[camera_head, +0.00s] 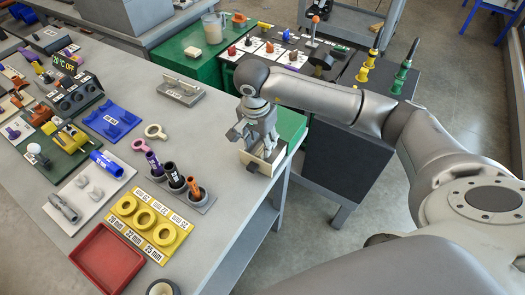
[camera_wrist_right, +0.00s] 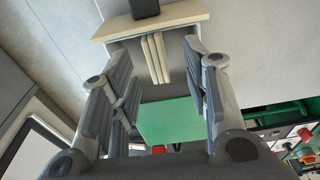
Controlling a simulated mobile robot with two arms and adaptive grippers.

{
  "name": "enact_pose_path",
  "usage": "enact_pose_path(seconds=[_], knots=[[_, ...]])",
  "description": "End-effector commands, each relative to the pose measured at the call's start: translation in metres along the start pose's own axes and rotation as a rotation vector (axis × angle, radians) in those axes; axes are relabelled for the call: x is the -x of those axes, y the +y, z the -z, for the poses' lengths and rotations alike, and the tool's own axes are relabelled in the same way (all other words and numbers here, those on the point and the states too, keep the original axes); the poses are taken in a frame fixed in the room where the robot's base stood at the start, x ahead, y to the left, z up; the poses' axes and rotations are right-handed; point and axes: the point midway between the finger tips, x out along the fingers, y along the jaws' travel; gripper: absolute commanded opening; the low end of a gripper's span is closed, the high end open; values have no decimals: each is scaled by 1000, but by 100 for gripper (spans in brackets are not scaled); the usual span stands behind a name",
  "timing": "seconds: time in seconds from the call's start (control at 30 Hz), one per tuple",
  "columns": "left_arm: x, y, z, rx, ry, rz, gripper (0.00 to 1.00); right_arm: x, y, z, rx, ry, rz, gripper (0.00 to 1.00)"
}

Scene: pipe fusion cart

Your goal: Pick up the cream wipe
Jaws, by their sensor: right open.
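Several cream wipes (camera_wrist_right: 155,58) stand on edge side by side in a small open drawer (camera_wrist_right: 125,32) with a cream front and a dark knob. In the head view the drawer (camera_head: 268,166) sticks out from a green-topped unit at the bench's right edge. My right gripper (camera_head: 255,145) is over the drawer, pointing down; it hides most of the inside. In the right wrist view its open fingers (camera_wrist_right: 158,55) are on either side of the wipes, with gaps to them. Whether the tips are level with the wipes I cannot tell. My left gripper is not in view.
The green top (camera_wrist_right: 172,120) is close beside the drawer. On the grey bench (camera_head: 235,205) are a yellow ring holder (camera_head: 150,226), dark cylinders in a grey stand (camera_head: 202,200), a red tray (camera_head: 104,258) and a grey metal piece (camera_head: 180,90). A black-topped table stands behind my right arm.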

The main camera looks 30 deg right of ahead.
Motion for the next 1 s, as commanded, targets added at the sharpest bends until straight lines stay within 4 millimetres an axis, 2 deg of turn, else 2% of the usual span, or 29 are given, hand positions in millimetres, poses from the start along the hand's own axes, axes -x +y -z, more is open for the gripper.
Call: enact_pose_path(seconds=[0.1,0.27,0.4,0.6,0.9,1.0], knots=[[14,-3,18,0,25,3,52,-13,4,1,-2,-3,-7,43],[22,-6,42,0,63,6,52,-36,5,1,-2,-2,-5,43],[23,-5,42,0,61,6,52,-45,4,1,0,-1,-2,43],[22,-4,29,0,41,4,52,-46,4,1,0,0,-1,43],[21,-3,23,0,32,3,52,-46,4,1,0,0,-1,5],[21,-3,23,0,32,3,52,-46,4,2,0,0,-1,5]])
